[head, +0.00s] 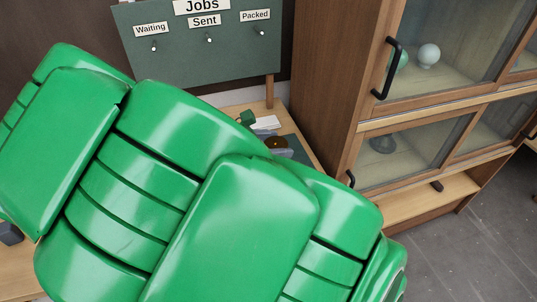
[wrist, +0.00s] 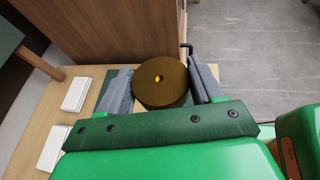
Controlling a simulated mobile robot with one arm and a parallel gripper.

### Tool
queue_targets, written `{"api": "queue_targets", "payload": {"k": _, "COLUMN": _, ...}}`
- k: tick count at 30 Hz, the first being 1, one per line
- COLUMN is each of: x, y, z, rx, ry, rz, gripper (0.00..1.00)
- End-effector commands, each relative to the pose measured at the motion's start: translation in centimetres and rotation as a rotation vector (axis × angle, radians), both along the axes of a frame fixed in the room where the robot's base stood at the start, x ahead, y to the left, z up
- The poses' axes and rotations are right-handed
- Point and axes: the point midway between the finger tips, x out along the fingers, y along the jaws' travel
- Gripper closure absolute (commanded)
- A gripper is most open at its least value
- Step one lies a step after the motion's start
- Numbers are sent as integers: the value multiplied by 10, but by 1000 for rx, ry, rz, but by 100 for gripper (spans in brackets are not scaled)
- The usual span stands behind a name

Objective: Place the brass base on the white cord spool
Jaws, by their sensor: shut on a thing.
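The brass base (wrist: 160,78), a round brown-gold disc with a small bright hole in its middle, sits between the two grey fingers of my gripper (wrist: 162,84) in the wrist view. The fingers are shut on its sides. In the head view only a small part of the brass base (head: 276,142) shows past my green arm, over the table. Whether it touches the surface below, I cannot tell. I cannot make out a white cord spool in either view; my arm and the held base hide part of the table.
White flat pieces (wrist: 76,95) lie on the wooden table (wrist: 45,112), left in the wrist view. A wooden glass-door cabinet (head: 330,90) stands close to the table's right side, with black handles (head: 387,68) sticking out. A green Jobs board (head: 185,60) stands behind.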

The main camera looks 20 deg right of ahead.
Motion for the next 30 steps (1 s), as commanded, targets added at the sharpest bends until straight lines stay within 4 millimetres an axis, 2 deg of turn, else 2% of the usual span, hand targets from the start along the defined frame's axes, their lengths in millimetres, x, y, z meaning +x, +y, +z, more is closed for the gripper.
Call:
{"api": "queue_targets", "payload": {"k": 2, "x": 11, "y": -1, "z": -6, "rx": -1, "ry": 1, "rz": -1, "gripper": 80}}
{"api": "queue_targets", "payload": {"k": 15, "x": 43, "y": -3, "z": -47, "rx": 1, "ry": 1, "rz": -1, "gripper": 80}}
{"api": "queue_targets", "payload": {"k": 30, "x": 58, "y": -4, "z": -67, "rx": -1, "ry": 2, "rz": 0, "gripper": 80}}
